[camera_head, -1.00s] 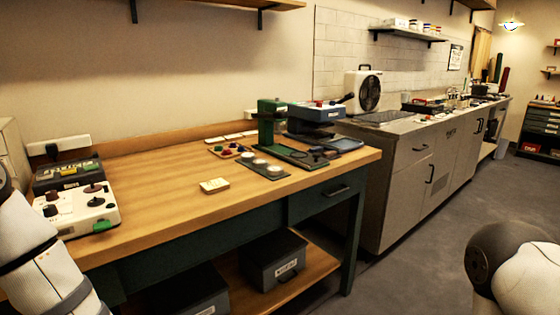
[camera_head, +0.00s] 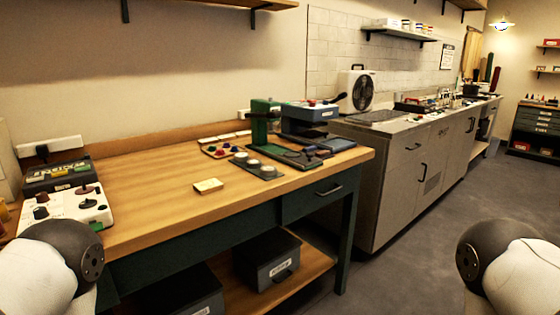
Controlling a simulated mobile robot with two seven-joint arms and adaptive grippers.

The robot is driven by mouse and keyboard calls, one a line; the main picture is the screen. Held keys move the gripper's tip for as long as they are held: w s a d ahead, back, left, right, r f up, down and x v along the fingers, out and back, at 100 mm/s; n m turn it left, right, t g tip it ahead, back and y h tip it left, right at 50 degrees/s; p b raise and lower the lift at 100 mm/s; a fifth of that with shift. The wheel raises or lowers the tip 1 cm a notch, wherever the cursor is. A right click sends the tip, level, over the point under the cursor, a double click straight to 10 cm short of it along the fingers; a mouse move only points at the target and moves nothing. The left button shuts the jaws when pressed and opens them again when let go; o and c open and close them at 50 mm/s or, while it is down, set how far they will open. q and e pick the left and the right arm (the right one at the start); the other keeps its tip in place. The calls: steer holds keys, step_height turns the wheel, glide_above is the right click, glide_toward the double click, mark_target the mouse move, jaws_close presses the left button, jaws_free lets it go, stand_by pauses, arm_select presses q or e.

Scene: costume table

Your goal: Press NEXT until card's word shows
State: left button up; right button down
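A dark device with a greenish display strip (camera_head: 58,171) stands at the left end of the wooden table (camera_head: 150,215). In front of it is a white panel (camera_head: 66,205) with several dark knobs and a green part at its front right; my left arm now hides part of it. I cannot read a NEXT label or the word on the display. A small cream card or block (camera_head: 208,185) lies on the table's middle; its writing is too small to read. Only rounded links of my two arms show, at the lower left and lower right. Neither gripper is in view.
A dark tray with round pale discs (camera_head: 268,171), a small tray with coloured pieces (camera_head: 221,151) and a green stand (camera_head: 262,125) are at the table's right end. Grey boxes (camera_head: 268,260) sit on the lower shelf. The table's middle front is clear.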

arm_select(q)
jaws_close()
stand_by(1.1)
